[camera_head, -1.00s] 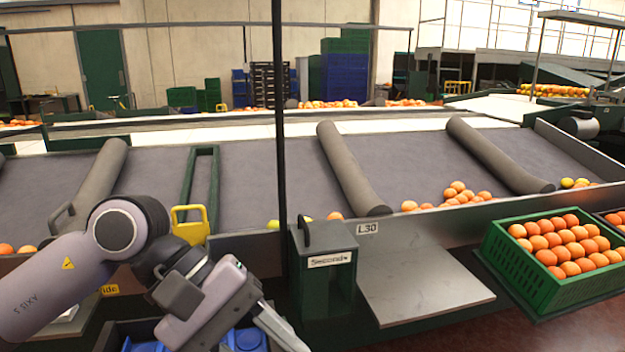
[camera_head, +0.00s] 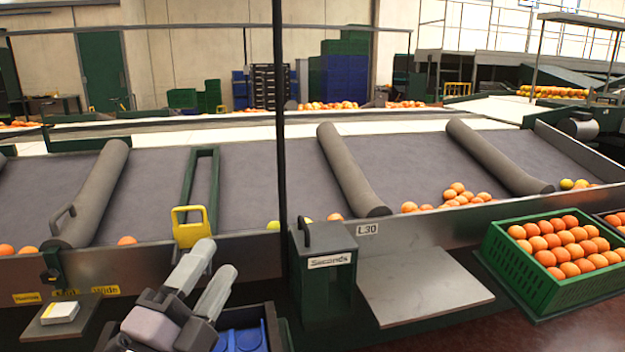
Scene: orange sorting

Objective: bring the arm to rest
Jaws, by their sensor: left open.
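My left gripper (camera_head: 208,281) is at the bottom of the head view, left of centre, in front of the conveyor's metal front edge. Its two pale fingers point up and away, with a gap between them and nothing in it. The rest of my left arm is out of the picture below. My right gripper is not in view.
A blue bin (camera_head: 240,330) is just right of my left gripper. A green Seconds box (camera_head: 325,280) and a bare metal shelf (camera_head: 425,287) stand further right. A green crate (camera_head: 560,290) holds several oranges. A small ledge (camera_head: 62,322) is at left.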

